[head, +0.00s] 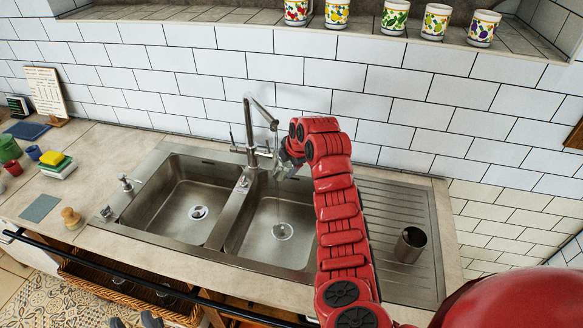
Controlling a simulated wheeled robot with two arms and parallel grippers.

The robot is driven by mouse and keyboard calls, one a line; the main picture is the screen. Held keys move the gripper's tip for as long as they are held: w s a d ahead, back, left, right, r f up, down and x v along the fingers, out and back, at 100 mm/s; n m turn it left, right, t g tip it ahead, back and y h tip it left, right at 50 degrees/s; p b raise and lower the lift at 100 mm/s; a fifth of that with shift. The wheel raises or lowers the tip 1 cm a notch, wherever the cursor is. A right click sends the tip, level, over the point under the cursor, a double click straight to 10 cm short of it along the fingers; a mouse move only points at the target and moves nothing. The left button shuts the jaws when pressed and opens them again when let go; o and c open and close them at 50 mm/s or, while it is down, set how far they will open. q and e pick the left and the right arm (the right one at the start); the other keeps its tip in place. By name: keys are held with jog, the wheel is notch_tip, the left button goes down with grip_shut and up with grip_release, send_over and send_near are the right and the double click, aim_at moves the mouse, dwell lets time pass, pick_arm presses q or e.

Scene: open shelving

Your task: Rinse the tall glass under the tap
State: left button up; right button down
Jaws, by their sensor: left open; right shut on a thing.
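A steel tap (250,130) with an arched spout stands behind the double sink (225,222). My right gripper (287,163) is just below and right of the spout's end, over the back of the right basin. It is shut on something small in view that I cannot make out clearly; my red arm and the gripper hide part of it. A grey tall cup (411,245) stands on the ribbed drainboard at the right; I cannot tell if it is glass. My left gripper (134,322) shows only its dark fingertips at the bottom edge. They are apart, with nothing between them.
Several patterned mugs (394,17) stand on the ledge above. A yellow-green sponge stack (56,163), a soap pump (126,183) and a wooden brush (70,217) are left of the sink. The left basin is empty. The drainboard (392,205) is otherwise clear around the cup.

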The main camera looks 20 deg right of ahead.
jog(key=w+b, duration=0.1)
jog(key=w, duration=0.1)
jog(key=w+f+b, duration=0.1)
jog(key=shift+w+a+b, duration=0.2)
jog(key=shift+a+b, duration=0.15)
jog(key=shift+a, duration=0.05)
jog(key=shift+w+a+b, duration=0.15)
jog(key=shift+w+b, duration=0.15)
jog(key=shift+w, duration=0.25)
jog(key=shift+w+d+f+b, duration=0.1)
jog(key=shift+d+b, duration=0.35)
jog(key=shift+b, duration=0.05)
jog(key=shift+d, duration=0.2)
jog(key=shift+a+b, duration=0.15)
jog(key=shift+b, duration=0.2)
